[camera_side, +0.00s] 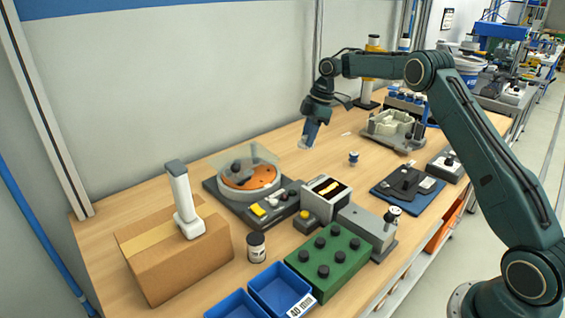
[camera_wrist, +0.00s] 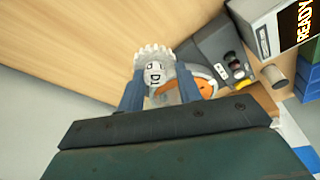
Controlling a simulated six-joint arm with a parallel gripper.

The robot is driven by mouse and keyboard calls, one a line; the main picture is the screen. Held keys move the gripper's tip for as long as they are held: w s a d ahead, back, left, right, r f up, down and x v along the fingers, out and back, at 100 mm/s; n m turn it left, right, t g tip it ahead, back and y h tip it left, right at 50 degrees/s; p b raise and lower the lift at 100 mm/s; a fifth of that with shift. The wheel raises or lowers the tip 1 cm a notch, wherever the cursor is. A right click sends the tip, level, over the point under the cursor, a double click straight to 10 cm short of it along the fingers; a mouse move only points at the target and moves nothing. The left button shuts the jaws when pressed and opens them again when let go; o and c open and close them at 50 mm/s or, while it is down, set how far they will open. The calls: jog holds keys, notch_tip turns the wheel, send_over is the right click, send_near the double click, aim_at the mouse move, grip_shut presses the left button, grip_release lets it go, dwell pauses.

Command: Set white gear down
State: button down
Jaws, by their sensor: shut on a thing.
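The white gear (camera_wrist: 154,57) has a toothed rim and dark marks on its face. It sits between the blue fingers of my gripper (camera_wrist: 158,88) in the wrist view. In the side view my gripper (camera_side: 307,140) points down over the back part of the wooden table (camera_side: 340,185). Only a small pale bit of the gear (camera_side: 305,144) shows at the fingertips there. The gripper is shut on the gear. I cannot tell exactly how high the gear is above the table.
A turntable with an orange disc (camera_side: 250,178) and clear cover stands left of my gripper. A small blue-and-white piece (camera_side: 353,158) stands to the right, before a pale moulded tray (camera_side: 390,128). A green block with black knobs (camera_side: 328,260) and blue bins (camera_side: 280,287) are in front.

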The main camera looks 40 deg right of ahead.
jog(key=s+r+n+g, duration=0.1)
jog(key=s+r+n, duration=0.3)
jog(key=s, duration=0.4)
jog(key=s+r+n+g, duration=0.1)
jog(key=s+r+n, duration=0.4)
jog(key=s, duration=0.4)
jog(key=shift+s+r+n, duration=0.2)
jog(key=shift+r+n, duration=0.1)
jog(key=shift+r, duration=0.05)
jog(key=shift+d+f+y, duration=0.1)
jog(key=shift+f+y, duration=0.05)
jog(key=shift+y, duration=0.15)
notch_tip(320, 180, down, 16)
jog(key=shift+r, duration=0.25)
jog(key=shift+f, duration=0.1)
jog(key=shift+f, duration=2)
